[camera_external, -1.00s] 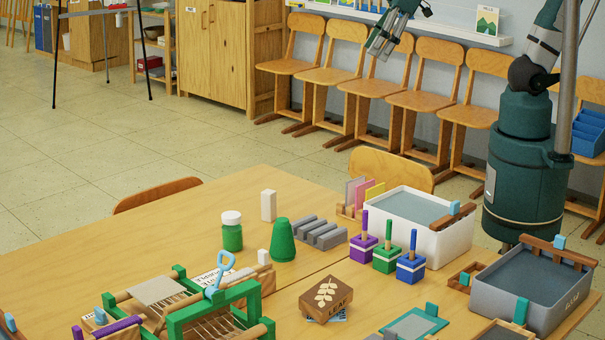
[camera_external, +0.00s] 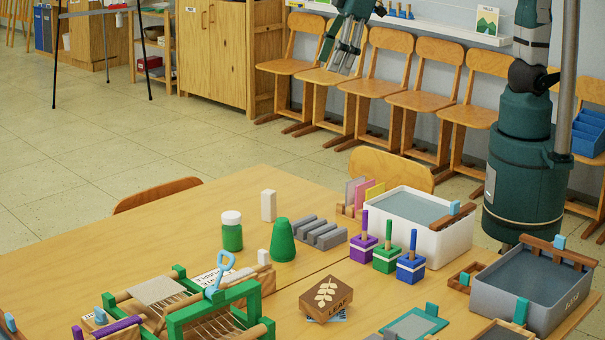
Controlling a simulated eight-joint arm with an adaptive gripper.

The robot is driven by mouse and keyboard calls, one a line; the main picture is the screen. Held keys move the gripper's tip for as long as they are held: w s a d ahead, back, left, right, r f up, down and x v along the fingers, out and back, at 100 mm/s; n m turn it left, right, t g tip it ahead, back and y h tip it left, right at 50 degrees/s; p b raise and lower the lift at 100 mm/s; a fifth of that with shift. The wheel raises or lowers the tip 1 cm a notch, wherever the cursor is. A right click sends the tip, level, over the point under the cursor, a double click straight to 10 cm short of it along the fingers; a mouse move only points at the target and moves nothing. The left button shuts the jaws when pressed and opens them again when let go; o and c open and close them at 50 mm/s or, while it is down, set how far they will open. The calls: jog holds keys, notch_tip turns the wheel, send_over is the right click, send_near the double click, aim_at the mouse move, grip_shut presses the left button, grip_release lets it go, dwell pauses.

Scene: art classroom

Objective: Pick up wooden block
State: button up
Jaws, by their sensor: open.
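A brown wooden block (camera_external: 312,308) with a pale leaf print and the word LEAF lies near the front middle of the table, over a partly hidden printed card. A pale upright block (camera_external: 268,206) and a smaller pale block (camera_external: 264,257) also stand on the table; their material is hard to tell. My gripper (camera_external: 338,66) is open and empty, high at the top of the view in front of the chairs, with its fingers pointing down. It is well apart from all the blocks.
A green jar (camera_external: 232,236), green cone (camera_external: 282,243) and grey ridged piece (camera_external: 320,235) stand mid-table. Purple, green and blue stamps (camera_external: 411,268), a white tub (camera_external: 450,245) and a grey tub (camera_external: 545,305) are at right.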

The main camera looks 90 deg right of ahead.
jog(key=w+a+f+n+g, duration=0.1)
jog(key=w+a+f, duration=0.15)
jog(key=a, duration=0.45)
jog(key=w+a+f, duration=0.2)
jog(key=w+a, duration=0.1)
jog(key=a, duration=0.3)
jog(key=n+g+h, duration=0.2)
jog(key=n, duration=0.2)
send_over(327, 292)
jog(key=f, duration=2.6)
jog(key=shift+s+a+f, duration=0.15)
jog(key=shift+s+a, duration=0.2)
jog(key=shift+s+a+f, duration=0.15)
jog(key=shift+a+f, duration=0.05)
jog(key=shift+f, duration=0.1)
jog(key=shift+w+d+f+b, duration=0.1)
jog(key=shift+f+b, duration=0.05)
jog(key=shift+f, duration=0.45)
jog(key=shift+w+d+f+b, duration=0.1)
jog(key=shift+f+b, duration=0.05)
jog(key=shift+f, duration=0.4)
jog(key=shift+f, duration=0.15)
